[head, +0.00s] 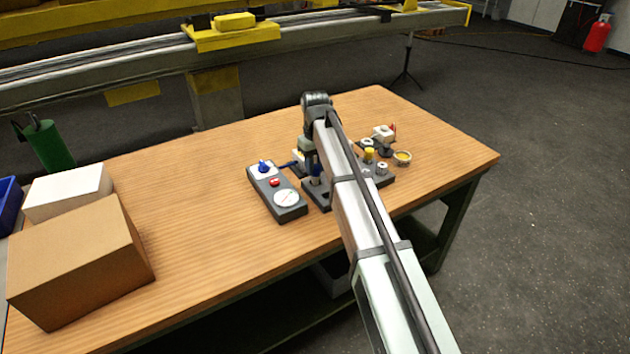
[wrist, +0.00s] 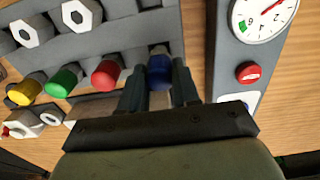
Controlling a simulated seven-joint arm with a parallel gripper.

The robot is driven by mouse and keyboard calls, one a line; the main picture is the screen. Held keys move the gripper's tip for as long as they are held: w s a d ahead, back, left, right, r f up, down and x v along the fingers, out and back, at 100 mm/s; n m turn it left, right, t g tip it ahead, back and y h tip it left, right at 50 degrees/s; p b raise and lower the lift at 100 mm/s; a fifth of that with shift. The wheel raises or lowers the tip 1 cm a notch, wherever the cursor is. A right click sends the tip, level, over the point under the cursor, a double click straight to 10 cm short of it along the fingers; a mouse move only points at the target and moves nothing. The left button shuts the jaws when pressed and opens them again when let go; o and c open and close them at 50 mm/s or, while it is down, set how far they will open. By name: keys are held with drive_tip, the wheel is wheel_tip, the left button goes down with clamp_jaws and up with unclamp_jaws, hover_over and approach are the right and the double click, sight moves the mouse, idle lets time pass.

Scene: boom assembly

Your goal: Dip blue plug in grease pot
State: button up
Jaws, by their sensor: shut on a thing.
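The blue plug (wrist: 159,72) is between the two fingers of my gripper (wrist: 160,78) in the wrist view, and the gripper is shut on it. It sits in line with the red, green and yellow plugs at the edge of a grey block; I cannot tell if it is seated or lifted. In the head view my gripper (head: 315,171) points down over the block, partly hidden by my arm. A small round pot with yellow contents, apparently the grease pot (head: 402,158), stands at the right of the fixtures. I cannot make it out in the wrist view.
Red (wrist: 106,73), green (wrist: 63,80) and yellow (wrist: 25,91) plugs stand beside the blue one. White hex fittings (wrist: 77,15) are on the block. A grey box with a gauge (head: 287,198) is left of my gripper. Cartons (head: 80,262) stand far left; the table between is clear.

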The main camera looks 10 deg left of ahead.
sight(316, 166)
drive_tip(key=shift+r, duration=2.5)
drive_tip(key=shift+s+d, duration=0.1)
drive_tip(key=shift+s, duration=0.1)
drive_tip(key=s+d+r+m, duration=0.2)
drive_tip(key=d, duration=1.4)
drive_tip(key=s+d+r+m, duration=0.1)
drive_tip(key=d+r+m, duration=0.15)
drive_tip(key=d, duration=1.35)
drive_tip(key=w+a+f+n, duration=0.1)
drive_tip(key=w+a+n, duration=0.15)
drive_tip(key=w, duration=1.05)
drive_tip(key=w+a+f+n, duration=0.1)
drive_tip(key=w+a+n, duration=0.15)
drive_tip(key=w, duration=0.95)
drive_tip(key=shift+m, duration=0.25)
drive_tip(key=shift+a+f, duration=0.2)
drive_tip(key=shift+f, duration=1.05)
drive_tip(key=shift+a+f, duration=0.15)
drive_tip(key=shift+f, duration=1.05)
drive_tip(key=shift+f, duration=1.7)
